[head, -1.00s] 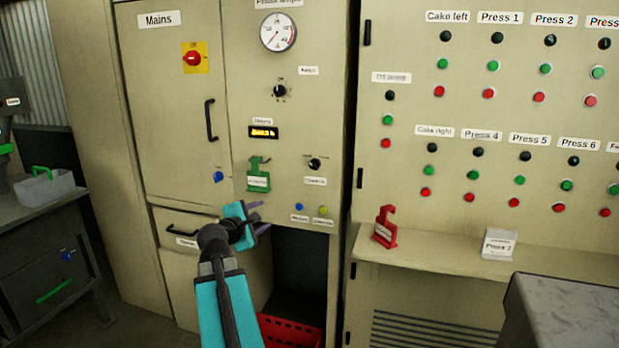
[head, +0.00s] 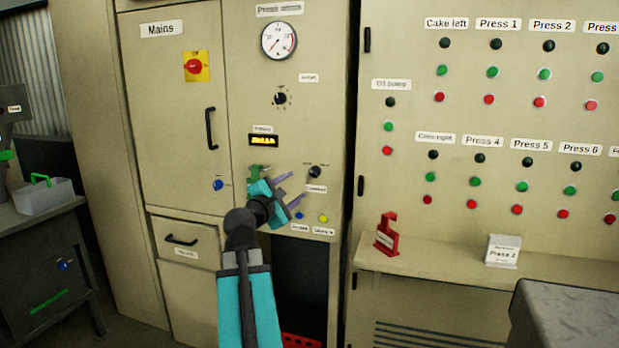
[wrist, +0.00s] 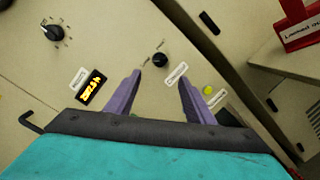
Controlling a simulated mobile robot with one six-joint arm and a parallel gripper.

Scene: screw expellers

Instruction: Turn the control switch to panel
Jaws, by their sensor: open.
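The control switch (head: 315,172) is a small black knob on the beige cabinet, with a white label (head: 316,189) below it and small marks either side above. Its pointer direction is too small to read. My gripper (head: 290,188) is open and empty, just left of and slightly below the switch in the head view. In the wrist view the switch (wrist: 160,59) shows beyond the purple fingers (wrist: 160,77), about midway between their tips, and apart from them.
A lit display (wrist: 93,86) and a larger knob (head: 280,98) are nearby. Blue and yellow buttons (head: 323,219) sit below. A red lockout tag (head: 387,236) stands on the ledge at right.

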